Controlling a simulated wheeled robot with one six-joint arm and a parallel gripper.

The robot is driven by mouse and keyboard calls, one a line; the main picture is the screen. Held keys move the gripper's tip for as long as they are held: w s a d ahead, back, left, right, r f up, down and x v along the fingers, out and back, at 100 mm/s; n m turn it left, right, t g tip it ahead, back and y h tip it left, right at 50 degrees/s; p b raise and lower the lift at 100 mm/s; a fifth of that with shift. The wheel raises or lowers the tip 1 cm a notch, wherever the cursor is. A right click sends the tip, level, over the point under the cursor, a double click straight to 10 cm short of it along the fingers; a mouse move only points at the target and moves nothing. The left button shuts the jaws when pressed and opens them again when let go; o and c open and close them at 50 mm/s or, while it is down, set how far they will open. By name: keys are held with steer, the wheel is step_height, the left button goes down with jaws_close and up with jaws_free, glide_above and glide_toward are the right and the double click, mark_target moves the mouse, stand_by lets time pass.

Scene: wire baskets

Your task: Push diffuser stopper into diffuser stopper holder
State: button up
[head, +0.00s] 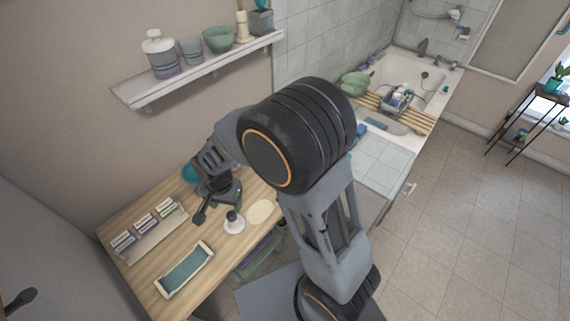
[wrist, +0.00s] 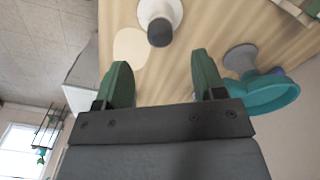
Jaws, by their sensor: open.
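A dark grey round-topped piece, which looks like the diffuser stopper (head: 231,215), stands upright at a white round-based piece, which looks like the diffuser stopper holder (head: 235,228), on the wooden table. In the wrist view the stopper (wrist: 160,32) shows at the top centre, with the holder's white base (wrist: 173,10) around and behind it. I cannot tell how deep the stopper sits. My gripper (head: 215,206) is open and empty, close to the stopper. In the wrist view its two green fingers (wrist: 160,60) are apart, and the stopper lies beyond the gap between their tips, not between them.
A pale round mat (head: 262,212) lies beside the holder. A teal bowl (wrist: 262,95) and a grey piece (wrist: 240,58) are close to one finger. A tray with blue inside (head: 184,270) and a rack of small boxes (head: 150,236) stand left. A shelf (head: 200,70) hangs above.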

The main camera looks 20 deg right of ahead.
steer(key=shift+r+p, duration=0.5)
steer(key=shift+r, duration=0.3)
step_height(320, 180, up, 14)
steer(key=s+d+r+n+t, duration=0.1)
steer(key=s+d+n+t, duration=0.1)
steer(key=d, duration=0.4)
steer(key=s+d+n+t, duration=0.2)
steer(key=s+d+n, duration=0.3)
steer(key=s+d, duration=0.2)
steer(key=shift+d+r, duration=0.3)
steer(key=shift+r, duration=0.05)
